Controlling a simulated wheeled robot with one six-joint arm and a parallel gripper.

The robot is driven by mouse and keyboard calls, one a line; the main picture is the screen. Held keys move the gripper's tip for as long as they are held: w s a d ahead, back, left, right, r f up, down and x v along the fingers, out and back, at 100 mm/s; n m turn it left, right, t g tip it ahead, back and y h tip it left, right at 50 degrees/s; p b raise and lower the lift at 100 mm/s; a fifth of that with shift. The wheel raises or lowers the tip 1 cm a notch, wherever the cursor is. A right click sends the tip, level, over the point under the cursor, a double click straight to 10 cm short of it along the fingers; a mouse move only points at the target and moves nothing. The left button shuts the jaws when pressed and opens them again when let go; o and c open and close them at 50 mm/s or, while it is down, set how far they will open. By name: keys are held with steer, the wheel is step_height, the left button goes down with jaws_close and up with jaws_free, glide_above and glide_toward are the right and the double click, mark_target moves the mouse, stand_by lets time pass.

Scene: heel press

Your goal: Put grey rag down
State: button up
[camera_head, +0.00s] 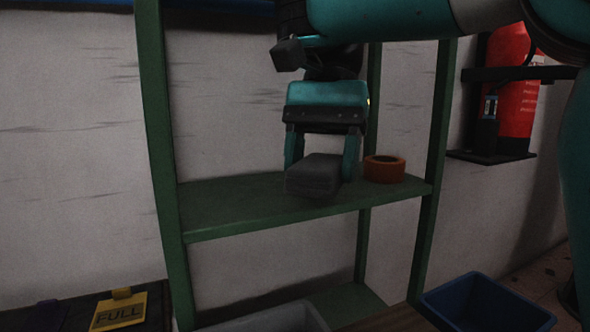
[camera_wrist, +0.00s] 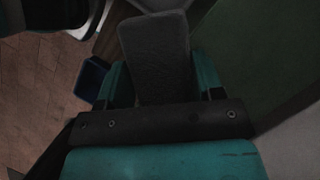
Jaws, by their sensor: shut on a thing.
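The grey rag (camera_head: 313,175) is a folded, blocky dark grey bundle at the front edge of the green shelf board. My gripper (camera_head: 320,160) points down and is shut on the rag, with one teal finger on each side of it. In the wrist view the rag (camera_wrist: 158,55) sticks out from between the teal fingers (camera_wrist: 160,90).
An orange-brown tape roll (camera_head: 384,169) lies on the green shelf (camera_head: 225,208), just right of the rag. The board's left part is bare. Green posts (camera_head: 160,130) frame the shelf. A blue bin (camera_head: 485,305) stands below right. A red extinguisher (camera_head: 512,85) hangs on the wall.

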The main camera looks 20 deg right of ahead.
steer(key=w+p, duration=0.1)
steer(key=w, duration=0.6)
steer(key=f+b, duration=0.3)
steer(key=shift+w+f, duration=0.35)
steer(key=shift+f, duration=0.05)
steer(key=shift+r, duration=0.15)
steer(key=o, duration=1)
